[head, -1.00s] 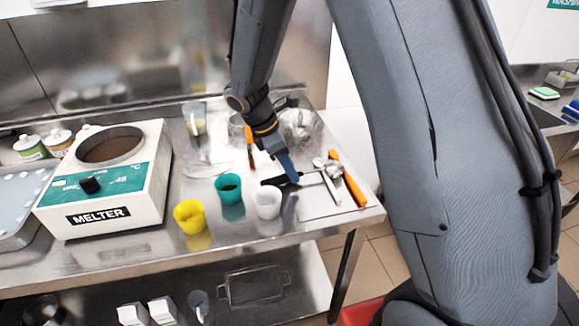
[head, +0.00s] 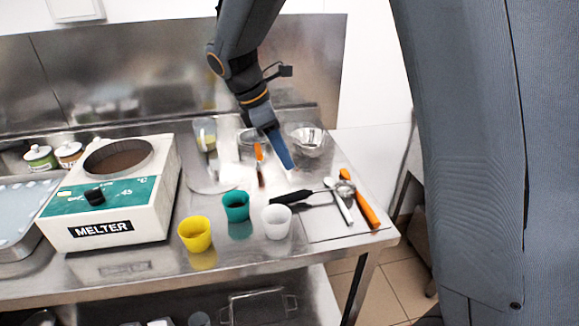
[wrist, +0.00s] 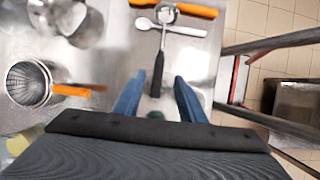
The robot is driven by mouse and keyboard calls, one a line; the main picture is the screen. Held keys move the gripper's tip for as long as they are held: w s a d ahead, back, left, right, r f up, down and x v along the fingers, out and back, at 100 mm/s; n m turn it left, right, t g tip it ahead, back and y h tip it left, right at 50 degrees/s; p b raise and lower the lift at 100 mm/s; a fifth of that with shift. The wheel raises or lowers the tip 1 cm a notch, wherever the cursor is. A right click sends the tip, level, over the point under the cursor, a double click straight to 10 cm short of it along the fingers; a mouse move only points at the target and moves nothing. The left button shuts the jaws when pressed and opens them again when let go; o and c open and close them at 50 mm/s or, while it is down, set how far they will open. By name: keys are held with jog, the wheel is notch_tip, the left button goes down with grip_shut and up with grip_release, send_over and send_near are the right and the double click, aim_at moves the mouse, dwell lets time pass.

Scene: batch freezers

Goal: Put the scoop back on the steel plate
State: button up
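The scoop, with a black handle (head: 291,198) and a round metal bowl, lies with its bowl end over the thin steel plate (head: 322,230) at the table's right end. Its handle reaches left past the plate's edge. In the wrist view the scoop (wrist: 159,68) points away from me, its handle end low between my fingers. My gripper (head: 289,167) is above and behind the handle, apart from it. In the wrist view my gripper (wrist: 158,98) has its two blue fingers spread, with nothing held between them.
A white spoon (head: 341,207) and an orange-handled tool (head: 361,203) lie on the plate beside the scoop. White (head: 276,222), teal (head: 236,206) and yellow (head: 195,234) cups stand in front left. A metal bowl (head: 308,142) stands behind; the melter (head: 112,195) is further left.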

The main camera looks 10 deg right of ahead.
jog(key=s+d+f+m+y, duration=0.1)
jog(key=s+d+f+m, duration=0.1)
jog(key=s+m, duration=0.3)
jog(key=s+d+f+m+y, duration=0.2)
jog(key=s+d+f+m, duration=0.1)
jog(key=s+m, duration=0.3)
jog(key=s+d+f+m+t+y, duration=0.1)
jog(key=s+d+f+m, duration=0.1)
jog(key=s+m, duration=0.4)
jog(key=shift+s+d+f+m, duration=0.15)
jog(key=shift+d+f+m, duration=0.2)
jog(key=shift+m, duration=0.15)
jog(key=shift+c, duration=0.7)
